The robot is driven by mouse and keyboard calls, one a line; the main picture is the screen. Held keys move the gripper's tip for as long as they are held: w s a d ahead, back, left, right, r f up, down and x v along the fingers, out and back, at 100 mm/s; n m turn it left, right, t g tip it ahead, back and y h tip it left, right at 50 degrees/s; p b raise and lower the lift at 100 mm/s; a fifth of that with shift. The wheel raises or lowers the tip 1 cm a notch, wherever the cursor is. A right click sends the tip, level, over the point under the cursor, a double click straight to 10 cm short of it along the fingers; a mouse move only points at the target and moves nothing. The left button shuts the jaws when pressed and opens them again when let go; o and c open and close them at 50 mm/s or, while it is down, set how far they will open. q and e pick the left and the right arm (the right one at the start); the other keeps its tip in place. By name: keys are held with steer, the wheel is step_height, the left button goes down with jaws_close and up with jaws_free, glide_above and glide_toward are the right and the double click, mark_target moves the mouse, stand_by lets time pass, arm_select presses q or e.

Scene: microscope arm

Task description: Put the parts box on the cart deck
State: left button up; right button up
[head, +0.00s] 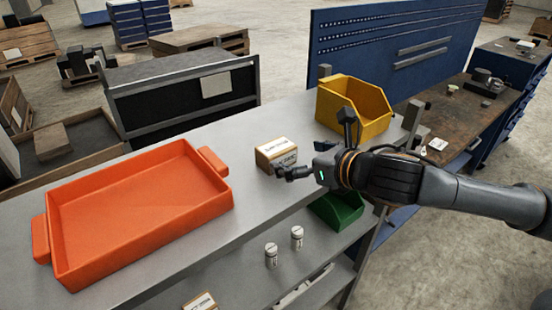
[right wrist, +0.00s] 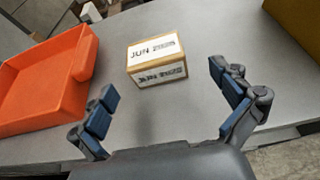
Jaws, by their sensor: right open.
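The parts box, a small brown carton with white printed labels (head: 277,154), sits upright on the grey cart deck (head: 235,185), between the orange tray and the yellow bin. It also shows in the right wrist view (right wrist: 156,62). My right gripper (head: 318,148) is open and empty, just to the right of the box and apart from it. In the right wrist view its two fingers (right wrist: 163,88) are spread wide, with the box beyond them and between their directions. My left gripper is not in view.
An orange tray (head: 135,212) fills the deck's left part. A yellow bin (head: 352,105) stands at its far end. A lower shelf holds a green bin (head: 337,210), two white containers (head: 297,237) and another labelled carton (head: 201,301). A blue-backed workbench (head: 455,120) stands behind.

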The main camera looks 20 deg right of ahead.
mark_target(286, 154)
steer(key=shift+x, duration=1.25)
steer(key=shift+w+a+f+p, duration=0.15)
steer(key=shift+w+f+p, duration=0.05)
steer(key=shift+p, duration=0.25)
steer(key=x, duration=0.1)
steer(key=p+x, duration=0.1)
steer(key=x, duration=0.1)
steer(key=shift+w+a+f+p, duration=0.1)
steer(key=shift+a+f+p, duration=0.1)
steer(key=shift+a+p, duration=0.1)
steer(key=shift+w+a+f, duration=0.15)
steer(key=shift+w+f, duration=0.15)
steer(key=shift+w, duration=0.1)
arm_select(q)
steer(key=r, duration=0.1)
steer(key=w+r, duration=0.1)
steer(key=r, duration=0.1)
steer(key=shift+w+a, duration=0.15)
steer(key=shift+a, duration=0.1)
arm_select(e)
steer(key=shift+s, duration=0.1)
steer(key=shift+c, duration=0.2)
steer(key=c, duration=1.5)
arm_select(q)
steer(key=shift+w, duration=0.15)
arm_select(e)
steer(key=shift+r, duration=0.1)
steer(key=shift+c, duration=0.7)
